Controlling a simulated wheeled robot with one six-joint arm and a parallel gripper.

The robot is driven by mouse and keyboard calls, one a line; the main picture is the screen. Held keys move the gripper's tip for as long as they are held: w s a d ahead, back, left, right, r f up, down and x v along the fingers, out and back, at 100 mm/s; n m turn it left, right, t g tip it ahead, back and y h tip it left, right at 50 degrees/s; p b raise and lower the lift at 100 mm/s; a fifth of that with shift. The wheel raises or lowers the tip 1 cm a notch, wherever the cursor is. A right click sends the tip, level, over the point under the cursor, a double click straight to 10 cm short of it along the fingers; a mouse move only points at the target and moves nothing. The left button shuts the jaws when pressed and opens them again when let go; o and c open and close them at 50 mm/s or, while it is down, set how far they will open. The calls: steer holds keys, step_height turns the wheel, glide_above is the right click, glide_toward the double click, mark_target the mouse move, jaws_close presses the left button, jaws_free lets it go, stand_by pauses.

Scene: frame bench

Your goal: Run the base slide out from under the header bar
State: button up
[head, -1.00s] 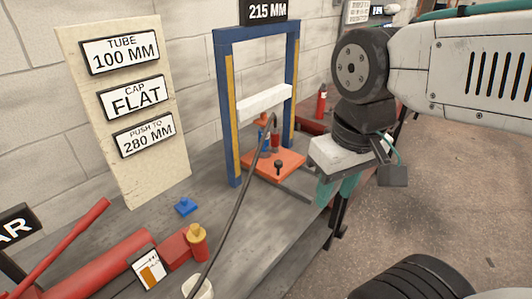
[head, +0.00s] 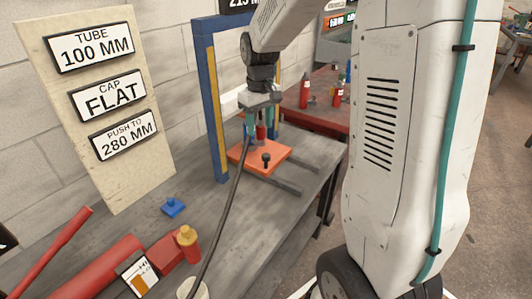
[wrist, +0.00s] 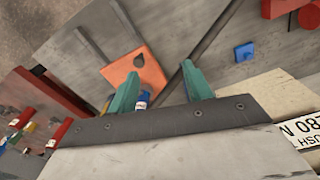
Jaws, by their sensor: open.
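The base slide is an orange plate (head: 246,160) with a black knob (head: 266,158), on two dark rails on the bench. The orange plate also shows in the wrist view (wrist: 120,72). The blue frame (head: 212,120) stands around its back part; the white header bar (head: 229,104) crosses above, partly hidden by my gripper. My gripper (head: 262,122) is open and empty above the plate, near the header bar. Its teal fingers (wrist: 160,88) are apart, with the plate beyond them; contact cannot be told.
A dark hose (head: 232,190) runs from the bench front up to the frame. A blue piece (head: 173,207) and a red pump (head: 105,272) lie at left. A sign board (head: 95,110) leans on the wall. A red table (head: 318,112) with bottles stands behind.

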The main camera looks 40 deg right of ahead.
glide_above(266, 155)
step_height(266, 155, down, 10)
steer(key=shift+s+r, duration=0.1)
step_height(266, 155, down, 8)
steer(key=shift+r, duration=0.1)
jaws_close()
